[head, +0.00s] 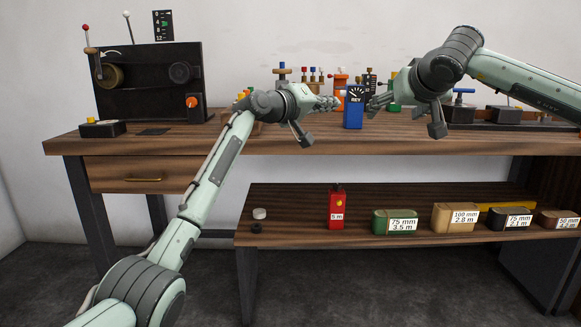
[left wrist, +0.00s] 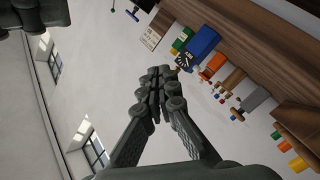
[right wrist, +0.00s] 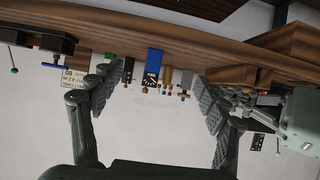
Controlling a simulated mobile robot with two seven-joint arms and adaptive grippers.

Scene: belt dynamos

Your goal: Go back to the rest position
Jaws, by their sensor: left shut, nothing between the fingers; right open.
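My left gripper (head: 328,103) is over the middle of the workbench in the head view, just left of a blue box marked REV (head: 354,108). In the left wrist view its fingers (left wrist: 160,85) are closed together with nothing between them, and the blue box (left wrist: 202,42) is beyond the tips. My right gripper (head: 380,103) is on the right side of the blue box. In the right wrist view its fingers (right wrist: 155,95) are spread wide and empty, with the blue box (right wrist: 153,66) seen between them. The blue box stands upright on the bench.
The wooden workbench (head: 220,143) carries a black machine with levers (head: 150,85) at left and several small parts behind the grippers. A lower shelf (head: 300,228) holds a red box (head: 336,208) and a green box (head: 394,221).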

